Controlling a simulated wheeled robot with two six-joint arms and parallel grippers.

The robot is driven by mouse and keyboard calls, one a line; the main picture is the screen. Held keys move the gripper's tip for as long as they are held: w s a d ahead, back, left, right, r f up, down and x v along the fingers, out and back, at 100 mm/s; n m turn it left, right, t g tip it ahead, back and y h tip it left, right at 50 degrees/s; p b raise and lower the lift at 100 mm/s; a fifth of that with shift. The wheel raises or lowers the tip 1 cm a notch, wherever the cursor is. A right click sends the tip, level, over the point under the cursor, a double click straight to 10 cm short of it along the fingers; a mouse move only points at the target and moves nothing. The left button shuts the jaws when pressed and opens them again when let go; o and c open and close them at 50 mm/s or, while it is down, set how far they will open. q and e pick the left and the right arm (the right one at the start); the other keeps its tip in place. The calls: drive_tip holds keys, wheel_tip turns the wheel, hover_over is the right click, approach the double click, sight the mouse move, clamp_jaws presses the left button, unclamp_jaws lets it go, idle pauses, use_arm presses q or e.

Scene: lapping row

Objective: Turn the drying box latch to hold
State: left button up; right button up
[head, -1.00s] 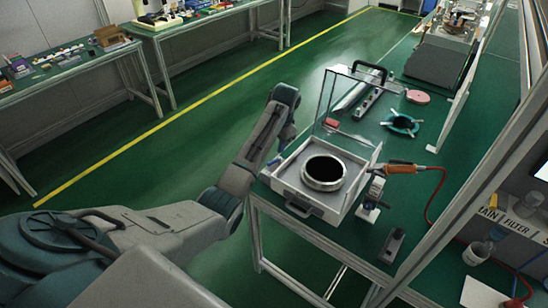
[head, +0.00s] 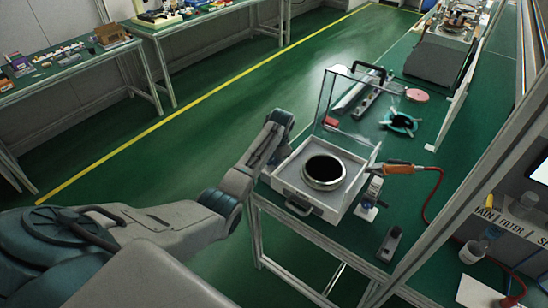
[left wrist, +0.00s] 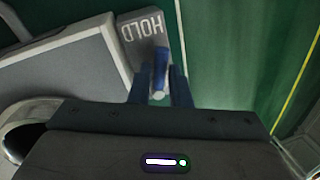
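The drying box (head: 306,199) is a white box on the near end of the green bench, with a clear panel standing up behind it. In the left wrist view, a grey block marked HOLD (left wrist: 143,36) sits at the corner of the box (left wrist: 62,68), with its lettering upside down. A blue latch lever (left wrist: 161,66) with a pale tip lies just below the word. My left gripper (left wrist: 158,90) is at the box's left side, with one finger on each side of the lever. Whether the fingers press on it cannot be told. My right gripper is not in view.
A round dark-topped metal ring (head: 323,172) sits in the box. An orange-handled tool (head: 398,168) with a red cord lies to the right. A teal ring (head: 400,122) and a pink disc (head: 417,95) lie behind. Open floor is to the left.

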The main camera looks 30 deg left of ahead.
use_arm(q)
clamp_jaws()
drive_tip(key=shift+d+r+n+p, duration=0.25)
drive_tip(key=shift+n+p, duration=0.45)
drive_tip(key=shift+p, duration=0.15)
drive_tip(key=shift+d+f+n+g+p, duration=0.15)
drive_tip(key=shift+n+p, duration=0.1)
drive_tip(key=shift+n, duration=0.25)
drive_tip(key=shift+d+f+n+g+p, duration=0.1)
drive_tip(key=shift+n+g+p, duration=0.1)
drive_tip(key=shift+n, duration=0.3)
drive_tip(key=shift+o, duration=2.3)
unclamp_jaws()
